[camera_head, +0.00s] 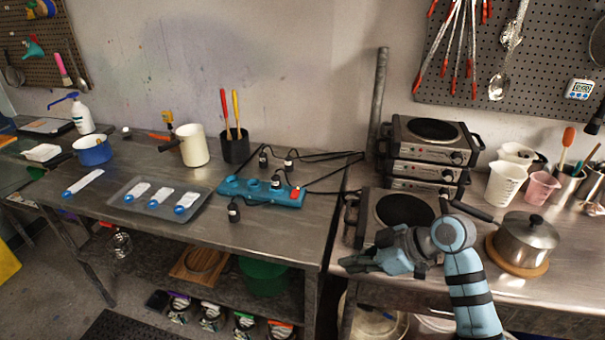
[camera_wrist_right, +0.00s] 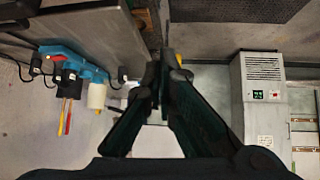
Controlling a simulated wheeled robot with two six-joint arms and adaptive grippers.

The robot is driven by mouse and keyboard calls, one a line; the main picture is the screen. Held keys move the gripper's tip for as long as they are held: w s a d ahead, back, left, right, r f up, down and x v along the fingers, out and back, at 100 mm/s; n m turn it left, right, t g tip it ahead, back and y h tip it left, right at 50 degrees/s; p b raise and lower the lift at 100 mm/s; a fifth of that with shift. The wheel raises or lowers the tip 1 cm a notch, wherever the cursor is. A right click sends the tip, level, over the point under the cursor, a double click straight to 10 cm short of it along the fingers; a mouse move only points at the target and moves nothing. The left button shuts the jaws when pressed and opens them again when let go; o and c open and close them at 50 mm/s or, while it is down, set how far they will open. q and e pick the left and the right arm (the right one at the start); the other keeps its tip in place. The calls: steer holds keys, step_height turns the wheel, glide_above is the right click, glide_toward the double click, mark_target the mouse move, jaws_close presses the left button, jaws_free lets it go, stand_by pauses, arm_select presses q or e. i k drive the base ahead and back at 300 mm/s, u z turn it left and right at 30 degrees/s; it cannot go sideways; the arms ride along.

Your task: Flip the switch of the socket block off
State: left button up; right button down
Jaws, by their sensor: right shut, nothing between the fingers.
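The blue socket block (camera_head: 258,191) lies on the left metal table, near its right end. A red switch (camera_head: 296,192) sits at the block's right end; I cannot tell its position. Black plugs and cables are around the block. Part of the block also shows at the left of the right wrist view (camera_wrist_right: 88,70). My right gripper (camera_head: 347,264) is shut and empty, in front of the hot plate, to the right of and nearer than the block, and apart from it. Its closed fingers also show in the right wrist view (camera_wrist_right: 162,85). My left gripper is not in view.
A grey tray (camera_head: 205,205) with labelled pieces lies left of the block. A black cup (camera_head: 236,149) with red and yellow handles and a cream jug (camera_head: 192,145) stand behind. Stacked hot plates (camera_head: 428,150) and a steel pot (camera_head: 526,240) stand on the right table.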

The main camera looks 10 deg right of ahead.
mark_target(295, 194)
steer(key=u, duration=0.05)
steer(key=i, duration=1.25)
